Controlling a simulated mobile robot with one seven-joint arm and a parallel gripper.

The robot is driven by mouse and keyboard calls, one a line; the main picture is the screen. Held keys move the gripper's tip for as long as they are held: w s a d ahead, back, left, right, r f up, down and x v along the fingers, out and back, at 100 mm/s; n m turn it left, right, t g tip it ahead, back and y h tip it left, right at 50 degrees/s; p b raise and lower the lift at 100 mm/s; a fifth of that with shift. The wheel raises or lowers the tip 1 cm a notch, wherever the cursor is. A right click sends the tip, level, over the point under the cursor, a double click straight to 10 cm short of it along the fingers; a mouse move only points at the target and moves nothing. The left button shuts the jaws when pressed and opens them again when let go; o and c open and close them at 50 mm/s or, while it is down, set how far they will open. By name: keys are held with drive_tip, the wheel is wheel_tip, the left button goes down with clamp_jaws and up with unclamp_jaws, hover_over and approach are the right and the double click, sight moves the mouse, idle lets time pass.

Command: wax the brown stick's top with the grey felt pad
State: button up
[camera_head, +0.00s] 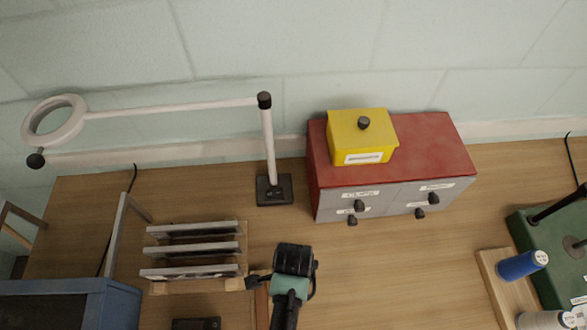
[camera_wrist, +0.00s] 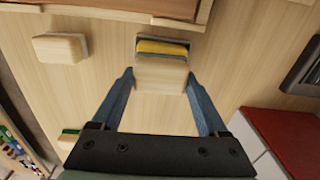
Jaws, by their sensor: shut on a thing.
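In the wrist view, the two blue fingers of my gripper (camera_wrist: 161,74) are shut on a pale wooden block (camera_wrist: 161,82). A yellow strip with a dark grey edge (camera_wrist: 162,47) shows at its far side; I cannot tell whether this is part of the block. A second pale block with a grey edge (camera_wrist: 60,48) lies apart to the left. A third block with a green side (camera_wrist: 68,138) is partly hidden by my gripper. I cannot make out the brown stick for certain in either view.
A brown wooden board (camera_wrist: 120,8) crosses the top of the wrist view. In the head view, a slotted rack (camera_head: 195,285) stands left of my arm. A red drawer cabinet (camera_head: 425,145) with a yellow box (camera_head: 362,135) stands behind, beside a lamp base (camera_head: 274,190). Blue spool (camera_head: 520,265) at right.

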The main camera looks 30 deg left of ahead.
drive_tip(key=shift+f, duration=0.55)
idle(1.5)
wheel_tip(320, 180, up, 7)
drive_tip(key=p, duration=0.7)
drive_tip(key=shift+r, duration=0.15)
idle(0.8)
drive_tip(key=w+d+n+b, duration=0.8)
drive_tip(key=d+n+b, duration=0.1)
drive_tip(key=b, duration=0.6)
drive_tip(key=shift+w+f+n, duration=0.15)
drive_tip(key=shift+f+n, duration=0.05)
drive_tip(key=shift+n, duration=0.7)
drive_tip(key=shift+d, duration=0.15)
